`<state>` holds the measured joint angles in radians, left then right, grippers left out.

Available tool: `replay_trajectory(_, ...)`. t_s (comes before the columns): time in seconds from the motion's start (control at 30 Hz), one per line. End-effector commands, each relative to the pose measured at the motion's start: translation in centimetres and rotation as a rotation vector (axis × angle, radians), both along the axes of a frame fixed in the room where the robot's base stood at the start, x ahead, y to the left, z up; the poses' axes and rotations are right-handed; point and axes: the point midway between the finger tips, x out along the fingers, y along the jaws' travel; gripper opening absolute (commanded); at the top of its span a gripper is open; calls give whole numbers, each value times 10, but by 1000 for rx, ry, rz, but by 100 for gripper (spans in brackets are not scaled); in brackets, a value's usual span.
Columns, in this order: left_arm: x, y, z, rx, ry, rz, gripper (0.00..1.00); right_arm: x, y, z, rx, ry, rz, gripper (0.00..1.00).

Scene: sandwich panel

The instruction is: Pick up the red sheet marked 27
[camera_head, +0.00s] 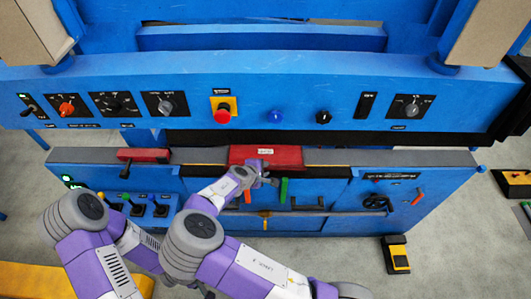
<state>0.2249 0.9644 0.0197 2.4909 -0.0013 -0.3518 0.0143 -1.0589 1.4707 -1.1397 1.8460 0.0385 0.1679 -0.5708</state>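A red sheet (267,155) with a small white label lies on the grey ledge in the middle of the blue machine. The label is too small to read, so I cannot confirm the number 27. My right gripper (269,181) is at the sheet's front edge, just below it in the picture. My wrist covers the sheet's lower left corner. The fingers are small and partly hidden, so I cannot tell whether they touch the sheet or how far apart they are. My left gripper cannot be made out.
A blue control panel (300,90) with knobs and a red emergency button (222,112) overhangs the ledge. Green (284,190) and orange handles stand on the front below. A black-yellow pedal (397,254) is on the floor.

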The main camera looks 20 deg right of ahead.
Motion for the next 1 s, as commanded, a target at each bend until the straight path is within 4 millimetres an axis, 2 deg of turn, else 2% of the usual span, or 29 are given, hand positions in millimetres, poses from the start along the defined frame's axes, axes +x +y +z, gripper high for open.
replay_trajectory(0.1, 0, 0, -3, 0, 0, 0, 0, 7, -8, -11, 0, 0, -2, 23)
replay_trajectory(0.4, 0, 0, -3, 0, 0, 0, 0, 10, -11, -12, 1, -1, 0, 23)
replay_trajectory(0.57, 0, 0, -3, 0, 0, 0, 0, 9, -10, -12, 2, 0, 0, 0)
replay_trajectory(1.0, 0, 0, -2, 0, 0, 0, 0, 10, -11, -10, 2, -1, -1, 0)
